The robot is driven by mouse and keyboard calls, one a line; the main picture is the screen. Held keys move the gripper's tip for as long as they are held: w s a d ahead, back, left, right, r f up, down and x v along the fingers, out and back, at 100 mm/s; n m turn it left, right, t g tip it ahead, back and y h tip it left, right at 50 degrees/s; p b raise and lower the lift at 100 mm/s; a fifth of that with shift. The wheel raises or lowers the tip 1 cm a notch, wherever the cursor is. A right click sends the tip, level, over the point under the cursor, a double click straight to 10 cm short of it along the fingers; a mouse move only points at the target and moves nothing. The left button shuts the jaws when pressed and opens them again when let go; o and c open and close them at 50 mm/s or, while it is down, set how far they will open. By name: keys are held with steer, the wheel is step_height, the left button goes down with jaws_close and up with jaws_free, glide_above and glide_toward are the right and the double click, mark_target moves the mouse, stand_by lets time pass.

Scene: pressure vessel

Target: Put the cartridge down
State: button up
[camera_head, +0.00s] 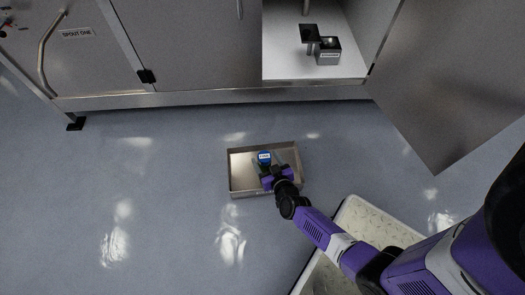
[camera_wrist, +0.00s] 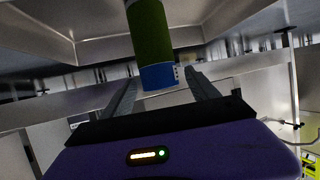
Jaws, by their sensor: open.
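The cartridge has a green body and a blue end. In the head view its blue end (camera_head: 264,157) with a white label faces up inside a shallow metal tray (camera_head: 240,191) on the floor. In the wrist view the cartridge (camera_wrist: 150,35) shows green and blue between the two fingers, its far end cut off by the frame's top edge. My gripper (camera_head: 268,164) reaches into the tray from the lower right, its fingers open on either side of the cartridge. Gaps show beside the blue end in the wrist view. The cartridge's base is hidden in the head view.
A closed panel labelled "SPOUT ONE" (camera_head: 77,33) is at the left. The blue-grey floor (camera_head: 150,180) left of the tray is clear.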

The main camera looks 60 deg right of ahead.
steer(key=s+a+r+n+t+y+p, duration=0.3)
steer(key=s+a+r+y, duration=0.1)
steer(key=s+a+r, duration=1.25)
steer(key=s+a+r+n+y, duration=0.1)
steer(key=s+r, duration=0.1)
steer(key=r, duration=0.9)
steer(key=s+a+r+n+y, duration=0.2)
steer(key=s+r, duration=0.1)
steer(key=r, duration=0.9)
steer(key=shift+s+r+t, duration=0.25)
steer(key=shift+s+t, duration=0.05)
steer(key=shift+s, duration=0.05)
steer(key=shift+r, duration=0.15)
